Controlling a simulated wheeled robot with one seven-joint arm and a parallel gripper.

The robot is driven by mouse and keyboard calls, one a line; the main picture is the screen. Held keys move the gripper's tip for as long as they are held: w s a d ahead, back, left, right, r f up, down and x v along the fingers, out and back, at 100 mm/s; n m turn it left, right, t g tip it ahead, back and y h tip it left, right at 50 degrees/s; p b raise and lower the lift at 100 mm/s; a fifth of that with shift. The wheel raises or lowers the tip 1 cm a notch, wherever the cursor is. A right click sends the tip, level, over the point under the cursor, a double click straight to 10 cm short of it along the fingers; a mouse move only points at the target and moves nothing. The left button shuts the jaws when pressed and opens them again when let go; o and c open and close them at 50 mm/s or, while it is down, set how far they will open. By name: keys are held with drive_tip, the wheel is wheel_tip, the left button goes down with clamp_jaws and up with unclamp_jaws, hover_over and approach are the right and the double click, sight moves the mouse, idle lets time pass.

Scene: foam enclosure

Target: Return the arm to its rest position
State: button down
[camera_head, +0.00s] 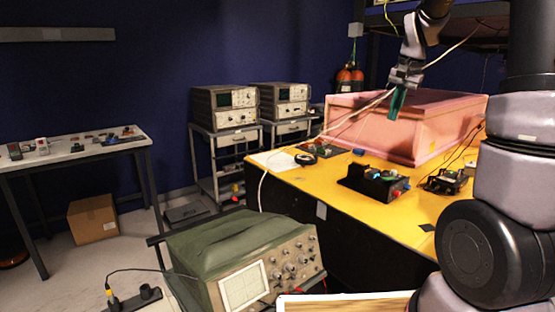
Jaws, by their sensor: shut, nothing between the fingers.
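My gripper (398,103) hangs in the upper right of the head view, pointing down, with teal fingers that are shut and empty. It shows in front of the pink foam enclosure (440,118), above the yellow table (320,190). The exact gap between the gripper and the enclosure cannot be told. My arm's large grey and black links fill the right edge and hide part of the table.
A black device with coloured knobs (374,182) and small circuit boards lie on the yellow table. A green oscilloscope (240,255) stands in front. A pale cable (345,122) runs near the gripper. Instrument carts (222,150) and a white side table (75,150) stand behind at left.

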drive_tip(key=s+a+r+n+t, duration=0.1)
drive_tip(key=s+a+r, duration=0.1)
drive_tip(key=s, duration=0.6)
drive_tip(key=s+a+r+n+t, duration=0.1)
drive_tip(key=s+a, duration=0.3)
drive_tip(key=s, duration=0.4)
drive_tip(key=s+a+r+n+t+y, duration=0.1)
drive_tip(key=s+a+r+n+t, duration=0.1)
drive_tip(key=s, duration=0.6)
drive_tip(key=shift+s+a+r, duration=0.35)
drive_tip(key=shift+a+r, duration=0.05)
drive_tip(key=shift+a, duration=0.4)
